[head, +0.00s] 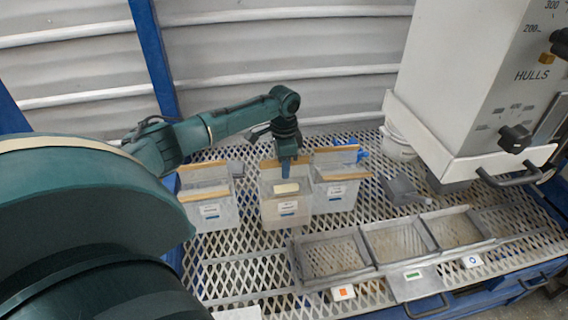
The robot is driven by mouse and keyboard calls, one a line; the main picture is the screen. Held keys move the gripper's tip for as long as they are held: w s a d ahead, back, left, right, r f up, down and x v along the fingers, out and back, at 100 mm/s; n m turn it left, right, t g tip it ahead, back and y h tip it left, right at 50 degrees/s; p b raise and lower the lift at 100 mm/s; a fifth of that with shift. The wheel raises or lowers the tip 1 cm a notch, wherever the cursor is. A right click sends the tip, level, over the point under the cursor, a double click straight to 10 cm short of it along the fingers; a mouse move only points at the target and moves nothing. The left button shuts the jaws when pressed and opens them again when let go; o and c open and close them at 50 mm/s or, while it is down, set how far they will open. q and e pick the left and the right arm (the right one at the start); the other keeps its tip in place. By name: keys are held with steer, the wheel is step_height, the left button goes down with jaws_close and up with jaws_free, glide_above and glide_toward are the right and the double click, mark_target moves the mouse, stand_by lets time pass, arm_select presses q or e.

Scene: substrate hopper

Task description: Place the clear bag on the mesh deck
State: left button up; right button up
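Three pale see-through bags with tan top strips and white labels stand on the mesh deck (235,268): a left one (222,218), a middle one (270,205) and a right one (325,200). The middle one looks clearest and shows a small pale block inside. My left gripper (287,174) points down at the top of the middle bag, its blue fingers overlapping the bag's mouth. The fingers look close together, but I cannot tell whether they grip the bag or whether its base touches the deck. My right gripper is not in view.
A grey hopper marked HULLS (470,85) stands at right, with a white bucket (397,145) beside it. A grey scoop (402,190) lies on the deck. A framed row of mesh trays (368,240) fills the front right. Open deck lies at front left.

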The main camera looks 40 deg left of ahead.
arm_select(q)
step_height(320, 180, up, 11)
steer(key=shift+w+f+p, duration=0.1)
steer(key=shift+p, duration=0.9)
steer(key=shift+r, duration=0.75)
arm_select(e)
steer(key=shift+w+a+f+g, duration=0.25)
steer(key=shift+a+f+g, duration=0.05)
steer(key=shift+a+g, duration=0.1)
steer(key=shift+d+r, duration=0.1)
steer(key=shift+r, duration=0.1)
